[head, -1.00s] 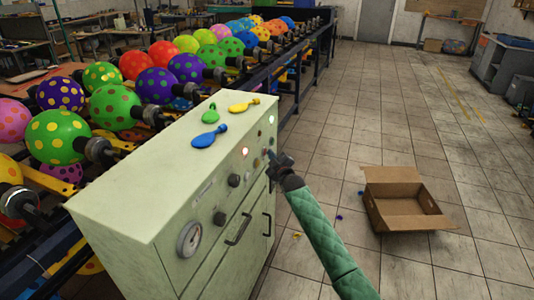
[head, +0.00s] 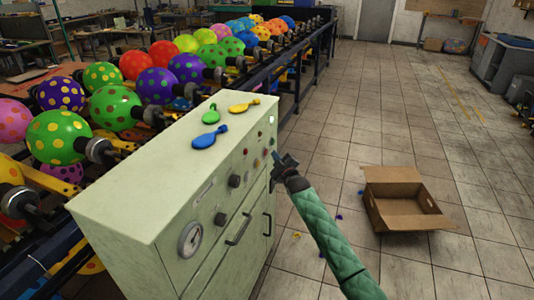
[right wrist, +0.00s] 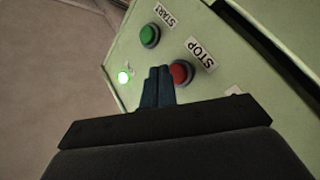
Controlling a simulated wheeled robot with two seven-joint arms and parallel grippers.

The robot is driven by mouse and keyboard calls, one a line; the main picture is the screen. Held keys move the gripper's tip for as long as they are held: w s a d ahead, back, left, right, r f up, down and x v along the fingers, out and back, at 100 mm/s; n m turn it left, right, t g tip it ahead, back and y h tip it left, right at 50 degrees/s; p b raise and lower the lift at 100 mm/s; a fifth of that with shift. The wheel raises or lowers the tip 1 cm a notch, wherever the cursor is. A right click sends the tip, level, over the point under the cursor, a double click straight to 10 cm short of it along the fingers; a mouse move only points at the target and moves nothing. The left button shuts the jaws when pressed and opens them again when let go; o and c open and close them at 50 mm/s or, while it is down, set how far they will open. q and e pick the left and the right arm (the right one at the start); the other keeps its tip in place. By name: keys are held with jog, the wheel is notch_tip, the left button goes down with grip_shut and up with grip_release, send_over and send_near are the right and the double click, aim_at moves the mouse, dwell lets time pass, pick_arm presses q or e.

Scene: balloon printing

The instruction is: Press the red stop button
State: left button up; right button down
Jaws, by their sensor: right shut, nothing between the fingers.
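The red stop button (right wrist: 181,73), labelled STOP, is on the sloping front panel of the pale green cabinet (head: 200,175). In the right wrist view my closed fingertips (right wrist: 160,72) overlap the button's left edge. The head view shows my right gripper (head: 281,163) shut and empty, just right of the panel with a small gap. The green start button (right wrist: 149,36), labelled START, is beside the stop button. My left gripper is not in view.
Blue, green and yellow flat balloons lie on the cabinet top. A long rack of dotted balloons (head: 110,107) runs behind it. An open cardboard box (head: 403,205) stands on the tiled floor at right. The floor between is mostly clear, with a few small scraps.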

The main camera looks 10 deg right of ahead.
jog(key=s+d, duration=0.1)
jog(key=s+d+p, duration=0.1)
jog(key=d, duration=0.1)
jog(key=s+d, duration=0.1)
jog(key=d, duration=0.1)
jog(key=shift+s+p, duration=0.15)
jog(key=shift+p, duration=0.2)
dwell(0.6)
